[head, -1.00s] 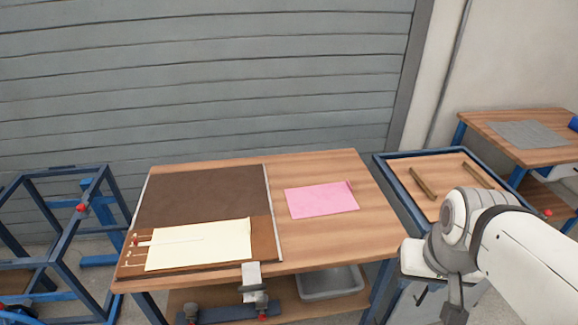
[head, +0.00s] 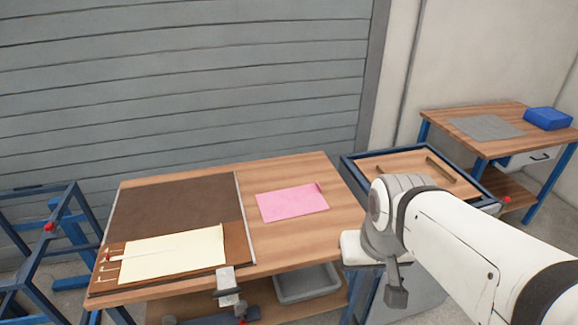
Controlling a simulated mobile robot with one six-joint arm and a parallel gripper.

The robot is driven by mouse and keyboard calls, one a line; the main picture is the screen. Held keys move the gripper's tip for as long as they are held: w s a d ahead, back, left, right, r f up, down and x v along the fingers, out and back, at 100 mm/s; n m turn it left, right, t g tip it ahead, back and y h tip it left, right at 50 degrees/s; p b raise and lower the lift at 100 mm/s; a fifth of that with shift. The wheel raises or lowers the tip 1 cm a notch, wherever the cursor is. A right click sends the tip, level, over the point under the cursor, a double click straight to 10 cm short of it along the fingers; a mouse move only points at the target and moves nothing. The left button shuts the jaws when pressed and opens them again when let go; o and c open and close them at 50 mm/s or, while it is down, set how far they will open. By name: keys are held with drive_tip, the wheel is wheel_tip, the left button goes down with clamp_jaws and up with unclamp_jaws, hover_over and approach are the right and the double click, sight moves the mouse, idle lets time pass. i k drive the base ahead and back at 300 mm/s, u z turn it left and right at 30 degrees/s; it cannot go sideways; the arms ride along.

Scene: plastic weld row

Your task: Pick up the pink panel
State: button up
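The pink panel (head: 292,203) lies flat on the wooden table, right of a dark brown mat, with a small raised edge or tab at its upper right corner. My gripper (head: 396,292) hangs at the end of my white arm, right of the table and apart from the panel. Its fingers are small and dark here, and I cannot tell whether they are open or shut. Nothing covers the panel.
A clamp (head: 228,285) stands at the table's front edge, with a grey bin (head: 306,283) below. A blue-framed tray table (head: 400,160) stands right, partly behind my arm. A blue box (head: 547,118) sits on the far-right bench.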

sight(277, 205)
drive_tip(key=i, duration=0.95)
drive_tip(key=u, duration=0.05)
